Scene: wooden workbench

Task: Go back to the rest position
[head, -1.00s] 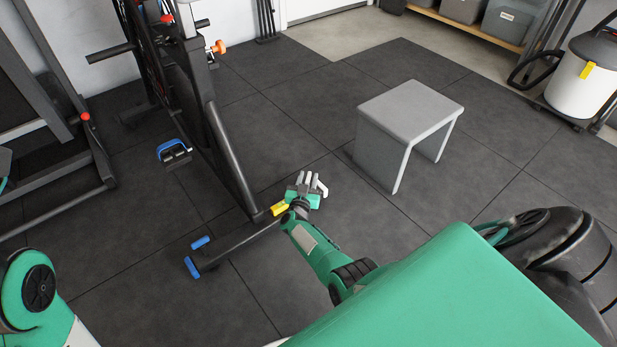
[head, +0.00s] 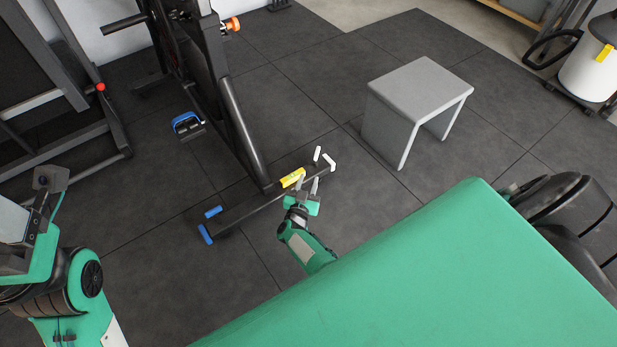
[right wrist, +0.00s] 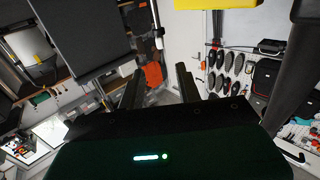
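My right gripper (head: 316,170) is at the middle of the head view, with pale fingertips spread apart and nothing seen between them. In the right wrist view its two dark fingers (right wrist: 159,86) also stand apart and empty. My left arm comes in at the lower left of the head view. A grey and green part of its end (head: 48,180) shows there, but I cannot make out the left fingers.
A dark frame with blue feet (head: 207,224) and a yellow piece (head: 292,178) appears beside my right gripper. A grey stool (head: 420,90) stands to the right. A rack (head: 60,90) is at the left.

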